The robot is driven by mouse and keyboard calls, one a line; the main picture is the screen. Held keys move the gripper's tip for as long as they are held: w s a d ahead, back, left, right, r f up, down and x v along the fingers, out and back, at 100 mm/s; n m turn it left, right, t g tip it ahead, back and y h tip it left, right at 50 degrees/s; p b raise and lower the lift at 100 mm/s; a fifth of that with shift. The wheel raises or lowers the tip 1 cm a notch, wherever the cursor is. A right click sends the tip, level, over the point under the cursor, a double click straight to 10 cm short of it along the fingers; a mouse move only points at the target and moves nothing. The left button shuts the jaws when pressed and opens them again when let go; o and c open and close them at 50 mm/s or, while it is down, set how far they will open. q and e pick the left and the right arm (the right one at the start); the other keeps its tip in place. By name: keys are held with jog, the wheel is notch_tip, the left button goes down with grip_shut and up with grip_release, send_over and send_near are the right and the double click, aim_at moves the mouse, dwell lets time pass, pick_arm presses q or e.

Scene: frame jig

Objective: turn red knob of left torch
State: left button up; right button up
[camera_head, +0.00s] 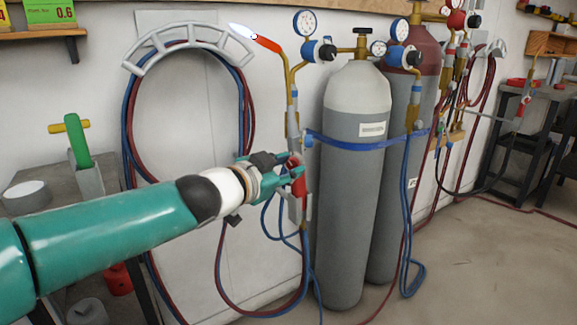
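The left torch (293,112) stands upright left of the gas cylinders. It has a brass neck, a red-orange tip (266,43) and a pale blue-white flame (241,31). Red parts of the torch, among them what looks like the red knob (297,160), show at my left gripper. My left gripper (293,169) reaches in from the left with its teal fingers at these red parts. The fingers partly hide the knob, and I cannot tell whether they touch or close on it. My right gripper is not in view.
A grey cylinder (350,205) and a red-topped cylinder (419,60) stand right of the torch, bound by a blue strap (350,143). Red and blue hoses hang from a wall rack (185,35). A green-handled tool (78,140) is at left. Open floor (480,255) lies at right.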

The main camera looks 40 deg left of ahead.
pick_arm(q)
jog(key=shift+o, duration=1.3)
jog(key=shift+s, duration=0.1)
jog(key=s+r, duration=0.1)
jog(key=s, duration=1)
jog(key=shift+s+r, duration=0.3)
jog(key=shift+r, duration=0.05)
jog(key=shift+c, duration=0.2)
